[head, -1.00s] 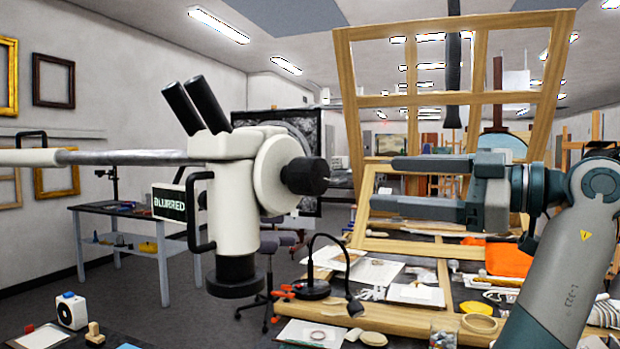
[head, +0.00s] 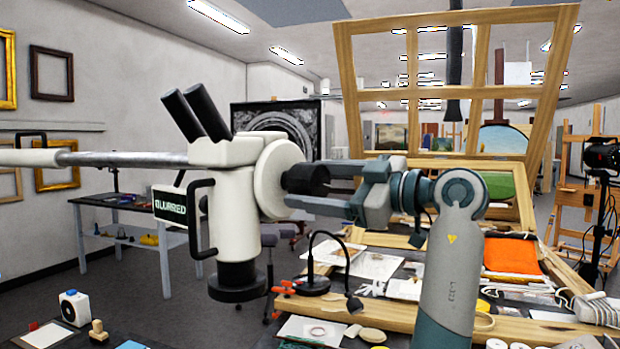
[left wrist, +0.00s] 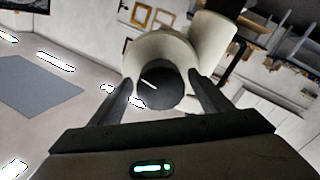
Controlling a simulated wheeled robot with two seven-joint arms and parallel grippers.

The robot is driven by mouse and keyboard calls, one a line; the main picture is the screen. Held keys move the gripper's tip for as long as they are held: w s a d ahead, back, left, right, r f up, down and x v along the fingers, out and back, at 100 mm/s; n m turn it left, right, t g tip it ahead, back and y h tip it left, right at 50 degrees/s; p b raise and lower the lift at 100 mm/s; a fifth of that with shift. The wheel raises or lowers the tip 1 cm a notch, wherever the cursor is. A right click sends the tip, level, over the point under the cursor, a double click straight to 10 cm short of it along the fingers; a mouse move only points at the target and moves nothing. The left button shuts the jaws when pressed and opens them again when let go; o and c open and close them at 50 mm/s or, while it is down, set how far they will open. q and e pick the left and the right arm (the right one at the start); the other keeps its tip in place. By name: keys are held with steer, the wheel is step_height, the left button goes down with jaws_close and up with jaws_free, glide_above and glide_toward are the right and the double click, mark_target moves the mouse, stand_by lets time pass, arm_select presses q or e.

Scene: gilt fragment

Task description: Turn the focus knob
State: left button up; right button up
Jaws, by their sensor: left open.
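The black focus knob (head: 306,180) sticks out from the right side of the white microscope head (head: 238,190). A pale line marks its end face, and the knob also shows in the left wrist view (left wrist: 160,88). My left gripper (head: 312,186) is open, with one finger on each side of the knob. In the left wrist view the knob lies between the fingertips (left wrist: 163,96), and I see no clear contact. A small screen (head: 170,207) on the microscope reads "BLURRED". My right gripper is not in view.
The microscope hangs on a horizontal arm (head: 120,159) from the left. Below is a cluttered worktable with a black lamp (head: 313,282), papers and an orange cloth (head: 510,255). A large wooden frame (head: 348,90) stands behind my gripper.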

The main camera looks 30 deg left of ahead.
arm_select(q)
steer(key=shift+a, duration=0.7)
steer(key=c, duration=1.1)
steer(key=shift+o, duration=0.2)
steer(key=shift+m, duration=2.9)
